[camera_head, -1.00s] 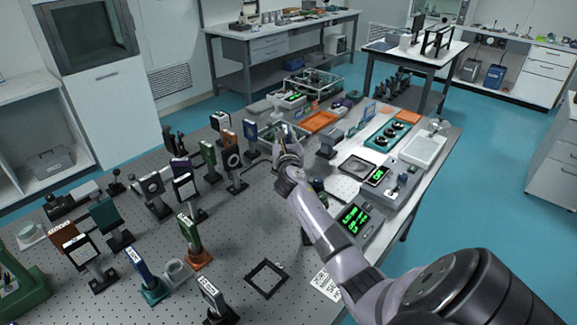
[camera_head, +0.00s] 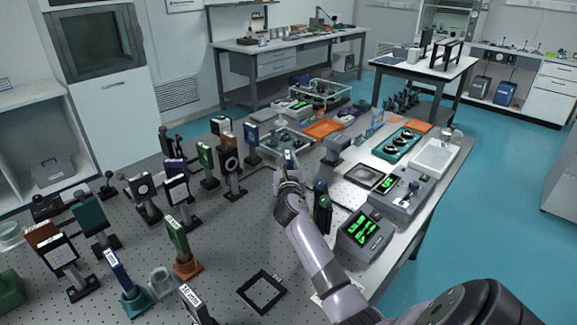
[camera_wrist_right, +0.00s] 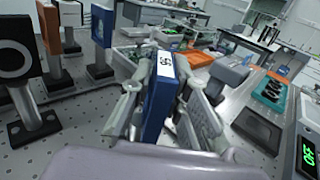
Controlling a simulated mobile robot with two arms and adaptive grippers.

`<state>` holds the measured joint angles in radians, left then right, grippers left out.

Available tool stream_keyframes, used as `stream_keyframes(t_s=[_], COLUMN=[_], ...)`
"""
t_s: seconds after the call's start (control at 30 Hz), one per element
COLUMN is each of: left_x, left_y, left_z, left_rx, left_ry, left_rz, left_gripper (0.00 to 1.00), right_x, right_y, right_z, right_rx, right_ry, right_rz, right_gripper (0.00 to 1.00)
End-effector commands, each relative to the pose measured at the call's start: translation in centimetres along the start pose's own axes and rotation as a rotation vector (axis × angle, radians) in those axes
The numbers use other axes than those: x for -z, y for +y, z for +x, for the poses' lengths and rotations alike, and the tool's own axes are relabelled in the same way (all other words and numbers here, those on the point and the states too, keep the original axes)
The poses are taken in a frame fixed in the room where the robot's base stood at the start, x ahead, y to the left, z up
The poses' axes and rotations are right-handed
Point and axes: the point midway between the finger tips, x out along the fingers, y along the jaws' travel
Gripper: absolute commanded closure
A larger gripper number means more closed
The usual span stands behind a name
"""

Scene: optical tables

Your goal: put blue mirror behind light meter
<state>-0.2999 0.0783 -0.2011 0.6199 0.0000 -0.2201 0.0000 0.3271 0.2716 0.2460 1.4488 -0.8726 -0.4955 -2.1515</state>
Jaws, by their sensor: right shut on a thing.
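The blue mirror (camera_wrist_right: 160,92), an upright blue plate with a white label on its edge, stands between the fingers of my right gripper in the right wrist view. My right gripper (camera_wrist_right: 163,115) is shut on it. In the head view the right gripper (camera_head: 289,163) is over the middle of the perforated table, and the mirror is mostly hidden there. A grey box with a lit green display (camera_head: 365,230) stands right of my right arm. A smaller green display (camera_head: 387,184) is farther back. I cannot tell which is the light meter. My left gripper is not in view.
Several upright optic mounts crowd the left, including a black round-aperture mount (camera_head: 230,160) and a blue mount (camera_head: 253,134). A black square frame (camera_head: 262,292) lies at the front. An orange tray (camera_head: 323,129) and a teal holder (camera_head: 397,146) are at the back right.

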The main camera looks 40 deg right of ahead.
Motion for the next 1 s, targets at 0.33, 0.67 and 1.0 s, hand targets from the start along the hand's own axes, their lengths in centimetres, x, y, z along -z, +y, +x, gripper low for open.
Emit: stream_keyframes(t_s=[0.33,0.67,1.0], left_x=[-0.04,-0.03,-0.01], left_y=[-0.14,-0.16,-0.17], left_z=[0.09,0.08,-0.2], left_rx=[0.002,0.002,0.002], left_ry=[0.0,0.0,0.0], left_rz=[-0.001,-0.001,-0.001], left_gripper=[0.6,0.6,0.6], right_x=[0.33,0.32,-0.03], right_y=[0.01,0.02,0.04], right_z=[-0.01,-0.01,-0.33], right_rx=[0.0,0.0,-0.001], right_ry=[0.002,0.002,0.002], right_rz=[0.0,0.0,0.0], right_gripper=[0.81,0.64,0.64])
